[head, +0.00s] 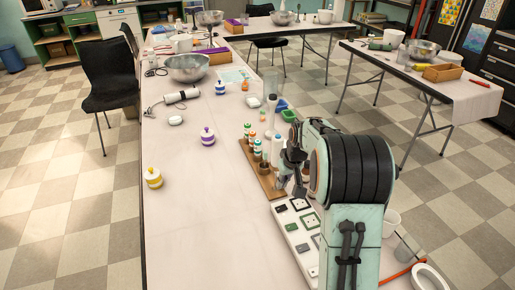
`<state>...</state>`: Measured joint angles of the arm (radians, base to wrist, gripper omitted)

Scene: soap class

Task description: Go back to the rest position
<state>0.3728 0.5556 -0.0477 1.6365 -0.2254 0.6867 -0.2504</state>
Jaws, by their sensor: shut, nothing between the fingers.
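My gripper (291,158) is at the end of my arm, over the right part of the long pale table (200,230). It is shut with nothing held. It is beside or just above a wooden rack (248,152) that holds several small bottles with coloured bands. My arm covers part of the rack and the space behind it, so I cannot tell whether the gripper touches anything.
A white board with framed squares (300,236) lies below my arm. Striped jars with purple (207,141), yellow (153,179) and blue (220,89) stand to the left. A metal bowl (187,70) is farther back. The table's front left is clear.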

